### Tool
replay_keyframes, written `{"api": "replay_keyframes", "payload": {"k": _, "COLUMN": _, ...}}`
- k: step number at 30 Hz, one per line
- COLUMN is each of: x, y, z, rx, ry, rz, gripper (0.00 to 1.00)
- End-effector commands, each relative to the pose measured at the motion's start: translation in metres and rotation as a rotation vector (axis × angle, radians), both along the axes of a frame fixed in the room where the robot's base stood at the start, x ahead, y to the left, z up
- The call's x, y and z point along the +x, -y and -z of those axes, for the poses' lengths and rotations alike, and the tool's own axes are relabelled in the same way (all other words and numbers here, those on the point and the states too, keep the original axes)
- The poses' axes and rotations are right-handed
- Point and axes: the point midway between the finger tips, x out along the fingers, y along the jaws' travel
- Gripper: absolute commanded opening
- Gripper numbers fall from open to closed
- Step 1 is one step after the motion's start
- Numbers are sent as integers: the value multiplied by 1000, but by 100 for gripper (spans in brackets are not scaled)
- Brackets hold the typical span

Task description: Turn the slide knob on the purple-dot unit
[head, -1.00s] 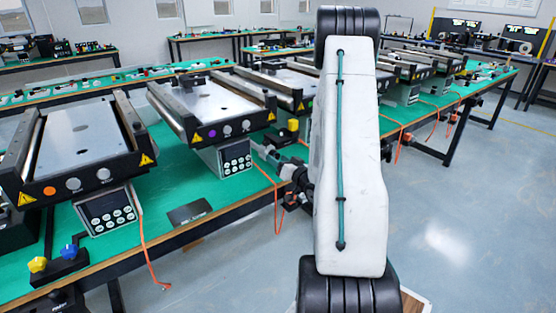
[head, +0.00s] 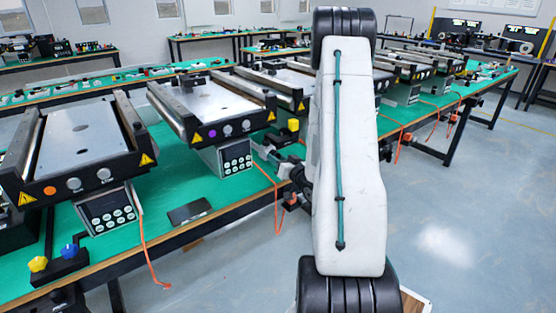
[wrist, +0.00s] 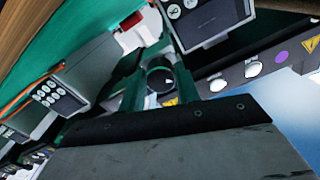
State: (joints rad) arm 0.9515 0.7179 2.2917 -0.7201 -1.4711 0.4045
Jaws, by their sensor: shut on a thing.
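The purple-dot unit has a silver plate, a black front panel (head: 224,132) and a purple dot (head: 212,133); the dot is at the right in the wrist view (wrist: 281,56). Two silvery knobs (head: 228,130) are beside the dot. My gripper (head: 266,152) is at the unit's front right, partly hidden by my arm. In the wrist view, its green fingers (wrist: 160,78) are shut around a dark round knob (wrist: 161,80). I cannot read a label on it. A yellow knob (head: 293,124) stands just behind my gripper in the head view.
A keypad box (head: 235,158) hangs close left of my gripper. An orange cable (head: 277,205) hangs off the bench edge. The orange-dot unit (head: 88,180) is at left, with a yellow and a blue knob (head: 69,251) in front. Open floor (head: 450,225) is at right.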

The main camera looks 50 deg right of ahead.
Motion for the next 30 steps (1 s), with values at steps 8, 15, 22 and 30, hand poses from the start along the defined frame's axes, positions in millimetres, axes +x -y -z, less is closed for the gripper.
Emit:
{"api": "replay_keyframes", "payload": {"k": 8, "x": 0, "y": 1, "z": 0, "rx": -187, "ry": -44, "rz": 1, "gripper": 10}}
{"api": "replay_keyframes", "payload": {"k": 15, "x": 0, "y": 1, "z": 0, "rx": -409, "ry": -97, "rz": 1, "gripper": 10}}
{"api": "replay_keyframes", "payload": {"k": 22, "x": 0, "y": 2, "z": 0, "rx": -622, "ry": -148, "rz": 0, "gripper": 10}}
{"api": "replay_keyframes", "payload": {"k": 30, "x": 0, "y": 2, "z": -1, "rx": -872, "ry": -207, "rz": 0, "gripper": 10}}
